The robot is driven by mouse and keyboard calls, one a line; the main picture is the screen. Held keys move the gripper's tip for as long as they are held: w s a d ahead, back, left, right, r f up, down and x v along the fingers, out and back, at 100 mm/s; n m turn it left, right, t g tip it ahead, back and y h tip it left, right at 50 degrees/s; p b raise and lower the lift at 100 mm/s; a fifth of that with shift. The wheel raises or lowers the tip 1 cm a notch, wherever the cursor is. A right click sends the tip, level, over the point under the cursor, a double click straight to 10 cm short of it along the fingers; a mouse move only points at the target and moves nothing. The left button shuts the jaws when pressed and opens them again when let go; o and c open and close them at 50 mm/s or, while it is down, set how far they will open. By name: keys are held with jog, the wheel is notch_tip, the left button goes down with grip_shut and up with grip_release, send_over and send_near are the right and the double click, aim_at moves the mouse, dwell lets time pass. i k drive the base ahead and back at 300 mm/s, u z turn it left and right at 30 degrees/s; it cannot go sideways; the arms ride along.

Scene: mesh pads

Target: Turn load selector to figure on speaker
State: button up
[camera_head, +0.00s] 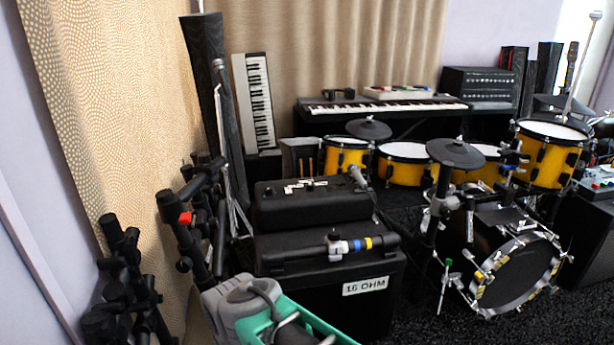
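Along that unit's front lies a fitting (337,246) with a grey knob-like part, white, blue and yellow bands, and a dark right end. It may be the load selector; I cannot tell for certain, nor read any setting on it. No gripper fingers show in this view, so my gripper's place and state are hidden.
Another black box (300,203) rests on top, with a microphone (357,177) at its right. Black jointed stands (122,285) crowd the left by the curtain (95,110). A yellow drum kit (405,163) fills the right. Dark carpet (425,318) shows right of the speaker.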

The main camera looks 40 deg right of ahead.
aim_at(310, 187)
jog(key=z, duration=0.55)
jog(key=i, duration=0.6)
jog(key=z, duration=0.65)
